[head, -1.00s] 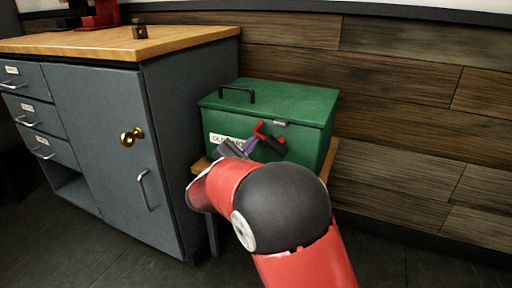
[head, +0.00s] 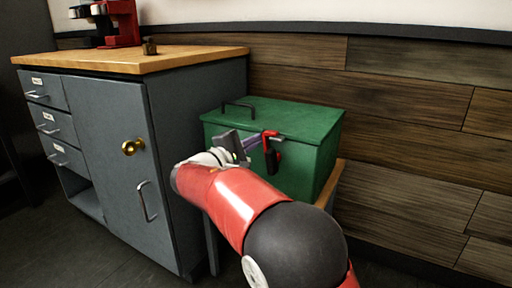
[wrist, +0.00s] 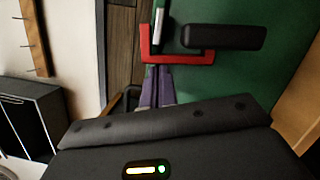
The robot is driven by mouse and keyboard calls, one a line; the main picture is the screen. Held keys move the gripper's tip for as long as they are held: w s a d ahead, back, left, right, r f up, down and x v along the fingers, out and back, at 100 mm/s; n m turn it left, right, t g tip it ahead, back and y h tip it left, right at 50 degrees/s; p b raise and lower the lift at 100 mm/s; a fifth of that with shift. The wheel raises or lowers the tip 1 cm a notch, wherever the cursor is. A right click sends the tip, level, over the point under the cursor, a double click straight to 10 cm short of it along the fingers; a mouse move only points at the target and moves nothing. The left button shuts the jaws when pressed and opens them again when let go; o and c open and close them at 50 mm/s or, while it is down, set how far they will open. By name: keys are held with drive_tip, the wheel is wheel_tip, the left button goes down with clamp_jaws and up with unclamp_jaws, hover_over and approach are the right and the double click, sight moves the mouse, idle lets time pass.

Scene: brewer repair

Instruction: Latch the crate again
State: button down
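The green crate (head: 310,165) stands with its lid (head: 290,115) down. The latch lever, red with a black grip (head: 271,155), is on the crate's front near the lid edge. In the wrist view the red lever (wrist: 182,58) and its black grip (wrist: 224,37) show before the green front, beside a silver piece (wrist: 161,22). My gripper (head: 250,143) is at the lever from the left. Its purple fingers (wrist: 158,86) lie close together, tips at the red part. They look shut; whether they touch it I cannot tell.
A black handle (head: 239,106) is on the lid. The crate sits on a small wooden stand (head: 333,184) against the plank wall. A grey cabinet (head: 110,135) with a brass knob (head: 132,147) stands close on the left. Floor is open at the right.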

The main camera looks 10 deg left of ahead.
drive_tip(key=shift+s+d+r, duration=0.1)
drive_tip(key=shift+d+r, duration=0.2)
idle(0.6)
